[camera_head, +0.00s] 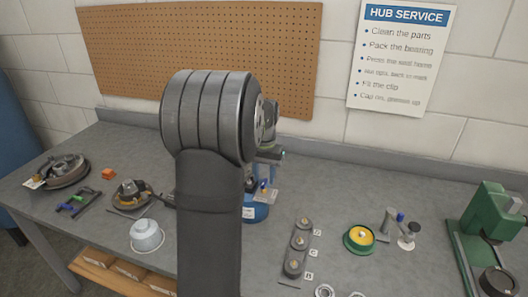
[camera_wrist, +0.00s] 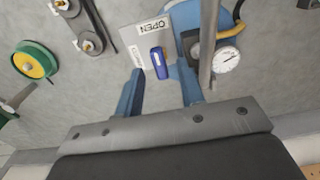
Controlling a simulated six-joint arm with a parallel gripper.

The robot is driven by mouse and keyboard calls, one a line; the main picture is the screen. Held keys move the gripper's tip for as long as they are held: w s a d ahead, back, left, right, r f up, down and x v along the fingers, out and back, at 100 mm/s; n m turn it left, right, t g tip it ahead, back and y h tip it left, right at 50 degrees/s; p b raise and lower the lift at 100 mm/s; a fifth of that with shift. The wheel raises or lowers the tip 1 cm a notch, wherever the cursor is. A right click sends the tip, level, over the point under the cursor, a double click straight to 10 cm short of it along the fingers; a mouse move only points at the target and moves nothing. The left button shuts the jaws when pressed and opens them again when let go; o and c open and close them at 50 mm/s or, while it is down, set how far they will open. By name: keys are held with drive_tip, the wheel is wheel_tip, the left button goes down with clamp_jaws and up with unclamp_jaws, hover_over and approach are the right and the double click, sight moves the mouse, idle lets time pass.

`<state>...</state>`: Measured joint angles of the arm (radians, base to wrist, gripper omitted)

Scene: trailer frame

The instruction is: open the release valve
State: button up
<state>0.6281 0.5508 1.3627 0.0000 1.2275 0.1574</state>
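The release valve's blue lever (camera_wrist: 157,62) stands in front of a pale plate (camera_wrist: 135,38) with an OPEN label and a second, partly covered label. In the wrist view the lever lies between the two labels. My gripper (camera_wrist: 160,70) is open, its two blue fingers apart with the lever showing between their tips. I cannot tell whether they touch it. In the head view the blue lever (camera_head: 263,187) shows small beside my arm, above a blue base (camera_head: 258,211). My arm hides most of the valve stand and gripper there.
A dial gauge (camera_wrist: 228,60) and a grey post (camera_wrist: 208,40) stand close to the right finger. A plate with several knobs (camera_head: 297,249), a green ring with a yellow centre (camera_head: 359,238) and a green press (camera_head: 490,230) stand to the right. A white bowl (camera_head: 146,236) is at left.

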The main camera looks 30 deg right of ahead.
sight(264, 182)
wheel_tip(264, 182, up, 16)
idle(0.3)
idle(0.4)
wheel_tip(264, 182, down, 17)
drive_tip(key=shift+f, duration=0.2)
idle(0.4)
drive_tip(key=shift+r, duration=0.1)
